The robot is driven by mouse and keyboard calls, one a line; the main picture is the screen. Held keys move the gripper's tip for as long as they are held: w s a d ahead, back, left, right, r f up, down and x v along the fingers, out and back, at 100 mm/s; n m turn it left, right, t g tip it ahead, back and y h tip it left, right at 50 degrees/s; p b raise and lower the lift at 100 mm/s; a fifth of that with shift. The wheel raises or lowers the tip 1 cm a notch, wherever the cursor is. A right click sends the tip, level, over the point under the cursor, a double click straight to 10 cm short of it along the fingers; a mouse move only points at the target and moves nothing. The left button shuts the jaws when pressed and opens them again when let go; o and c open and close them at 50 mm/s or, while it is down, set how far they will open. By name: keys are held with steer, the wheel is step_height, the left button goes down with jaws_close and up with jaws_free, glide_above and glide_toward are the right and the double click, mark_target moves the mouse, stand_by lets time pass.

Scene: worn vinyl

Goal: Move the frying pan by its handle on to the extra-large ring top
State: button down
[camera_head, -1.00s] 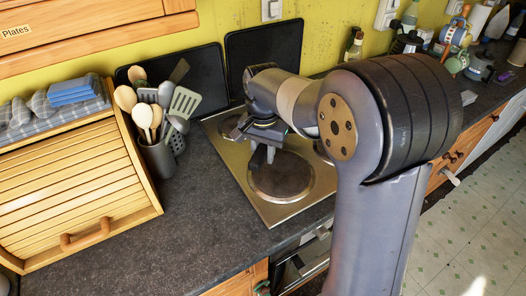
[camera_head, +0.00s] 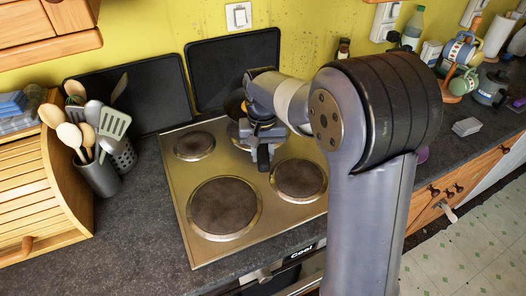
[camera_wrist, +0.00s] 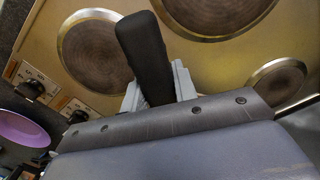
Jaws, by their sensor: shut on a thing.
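My gripper (camera_head: 263,150) is over the back right of the steel hob, shut on the frying pan's black handle (camera_wrist: 147,55). In the wrist view the handle stands up between the jaws and its free end points towards the hob's front. A dark rounded edge, which looks like the frying pan (camera_head: 233,103), shows behind my gripper; most of the pan is hidden, and I cannot tell its height above the hob. The extra-large ring (camera_head: 225,207), at the hob's front left, is bare. It also shows at the top of the wrist view (camera_wrist: 215,10).
A smaller front-right ring (camera_head: 298,180) and a small back-left ring (camera_head: 195,146) are bare. Two black boards (camera_head: 236,70) lean on the wall behind. A utensil pot (camera_head: 98,177) stands left of the hob. A purple dish (camera_wrist: 20,130) lies beyond the knobs (camera_wrist: 33,88).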

steer(key=shift+w+d+r, duration=0.1)
steer(key=shift+w+d, duration=0.05)
steer(key=shift+w, duration=0.05)
stand_by(0.4)
steer(key=shift+f+b, duration=1.4)
steer(key=shift+f, duration=1)
steer(key=shift+s+f, duration=0.1)
steer(key=shift+f, duration=0.55)
stand_by(0.5)
steer(key=c, duration=1)
jaws_free()
steer(key=shift+c, duration=0.2)
steer(key=shift+s+f, duration=0.15)
